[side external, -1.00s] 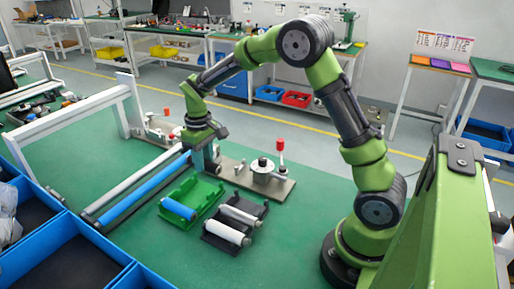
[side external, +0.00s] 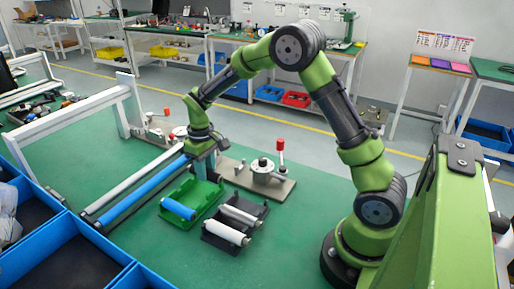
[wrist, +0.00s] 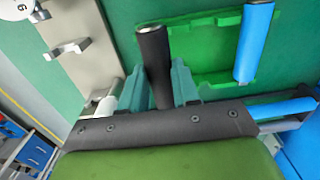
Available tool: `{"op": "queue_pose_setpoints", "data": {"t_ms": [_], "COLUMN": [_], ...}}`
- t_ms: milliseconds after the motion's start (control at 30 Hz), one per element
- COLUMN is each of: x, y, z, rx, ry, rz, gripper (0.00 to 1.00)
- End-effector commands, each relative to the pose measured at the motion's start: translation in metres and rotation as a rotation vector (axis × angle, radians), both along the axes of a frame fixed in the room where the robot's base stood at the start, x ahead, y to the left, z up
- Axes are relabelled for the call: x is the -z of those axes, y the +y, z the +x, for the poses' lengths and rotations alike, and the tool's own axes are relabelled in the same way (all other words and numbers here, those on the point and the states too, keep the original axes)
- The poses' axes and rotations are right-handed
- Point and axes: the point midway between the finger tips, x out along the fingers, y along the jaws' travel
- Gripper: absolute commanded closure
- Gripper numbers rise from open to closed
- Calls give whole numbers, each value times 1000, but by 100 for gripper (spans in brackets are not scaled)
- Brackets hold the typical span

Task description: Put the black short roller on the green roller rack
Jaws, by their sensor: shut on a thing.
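The black short roller (wrist: 154,60) is held between the teal fingers of my gripper (wrist: 160,88) in the wrist view. The blue roller (wrist: 253,40) lies at the rack's other end and also shows in the side view (side external: 179,209). I cannot tell whether the black roller touches the rack.
A dark rack (side external: 250,228) with white rollers stands right of the green rack. A metal plate with a red-knobbed clamp (side external: 262,178) is behind it. Long blue and grey bars (side external: 135,203) and blue bins (side external: 75,265) are at left.

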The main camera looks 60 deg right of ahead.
Motion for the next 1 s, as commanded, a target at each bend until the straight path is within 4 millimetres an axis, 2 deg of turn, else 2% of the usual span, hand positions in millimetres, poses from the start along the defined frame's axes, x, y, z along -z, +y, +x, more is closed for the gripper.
{"op": "queue_pose_setpoints", "data": {"t_ms": [367, 767, 1000], "x": [0, 15, 16], "y": [0, 0, 0], "z": [0, 0, 0], "rx": [0, -1, 0], "ry": [-1, 0, -1], "rz": [1, 0, 1], "gripper": [100, 100, 100]}}
